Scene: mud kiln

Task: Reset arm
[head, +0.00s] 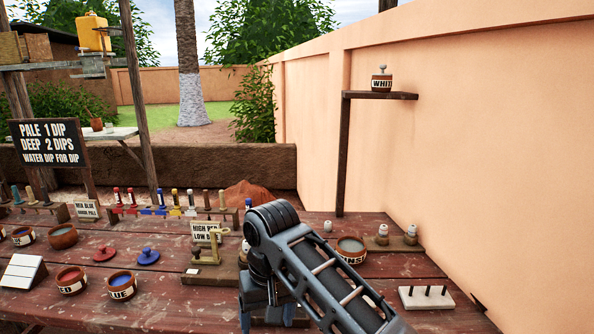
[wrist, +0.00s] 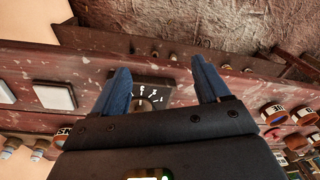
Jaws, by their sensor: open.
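My gripper (wrist: 163,74) is open, its two blue fingers spread apart with nothing held between them in the wrist view. A dark plate with white marks (wrist: 152,92) shows between and below the fingers, apparently on the table. In the head view my black arm rises over the front of the worn red table (head: 185,278), and the lower part of the arm hides some of the table. Blue finger parts show low beside the arm there, but the fingertips are cut off or hidden.
Left on the table are a red bowl (head: 70,280), a blue bowl (head: 121,285), two lids and a white tile stand (head: 23,271). A brass device (head: 207,248) stands mid-table. Right are a bowl (head: 350,250) and a pegged white block (head: 427,298). A wall shelf (head: 380,96) holds a jar.

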